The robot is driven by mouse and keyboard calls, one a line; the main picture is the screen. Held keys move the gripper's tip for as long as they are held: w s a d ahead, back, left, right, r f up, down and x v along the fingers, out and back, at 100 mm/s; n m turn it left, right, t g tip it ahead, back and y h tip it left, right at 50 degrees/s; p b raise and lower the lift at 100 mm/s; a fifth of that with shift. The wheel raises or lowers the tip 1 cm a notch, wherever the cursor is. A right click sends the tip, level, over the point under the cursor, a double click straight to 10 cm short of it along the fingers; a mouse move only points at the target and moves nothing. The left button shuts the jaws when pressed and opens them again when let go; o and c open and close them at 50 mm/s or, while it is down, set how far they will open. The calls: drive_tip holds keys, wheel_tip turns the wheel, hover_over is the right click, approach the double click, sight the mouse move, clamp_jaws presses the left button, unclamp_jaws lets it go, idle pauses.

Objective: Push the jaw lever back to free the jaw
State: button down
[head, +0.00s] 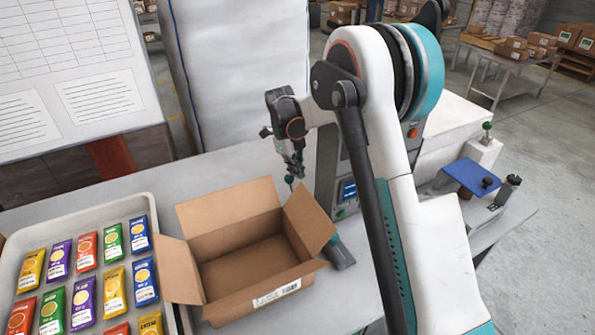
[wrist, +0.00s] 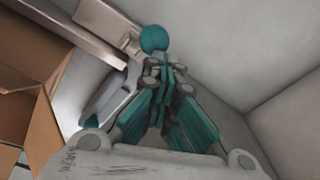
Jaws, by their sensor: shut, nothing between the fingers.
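A round teal knob (wrist: 154,38), which looks like the end of the jaw lever, shows just beyond my fingertips in the wrist view. In the head view a small green-teal knob (head: 289,179) shows just below my gripper (head: 294,163). My gripper (wrist: 160,68) has its teal fingers drawn together at the tips, with nothing between them. The fingertips are very close to the knob; I cannot tell whether they touch it. The lever's shaft and the jaw are mostly hidden behind my fingers and arm.
An open cardboard box (head: 245,258) stands in front of my gripper. A tray (head: 172,318) of coloured packets is at left. A grey tool (head: 340,256) lies beside the box. A machine with a blue display (head: 348,189) stands partly behind my arm. Another green knob (head: 487,126) is at right.

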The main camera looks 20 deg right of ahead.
drive_tip(key=shift+w+a+f, duration=0.2)
wheel_tip(320, 180, up, 11)
drive_tip(key=a, duration=0.2)
drive_tip(key=s+d+r+n+t+b, duration=0.1)
drive_tip(key=s+d+r+n+t, duration=0.1)
drive_tip(key=s+r+n, duration=0.6)
drive_tip(key=s+n+t+y+b, duration=0.1)
drive_tip(key=s+n+t+b, duration=0.15)
drive_tip(key=s+n, duration=1.3)
drive_tip(key=s+f+n+t, duration=0.3)
drive_tip(key=s+f+n, duration=0.2)
drive_tip(key=s, duration=0.7)
drive_tip(key=shift+s+f+y, duration=0.2)
drive_tip(key=shift+s+y, duration=0.05)
drive_tip(key=shift+y, duration=0.15)
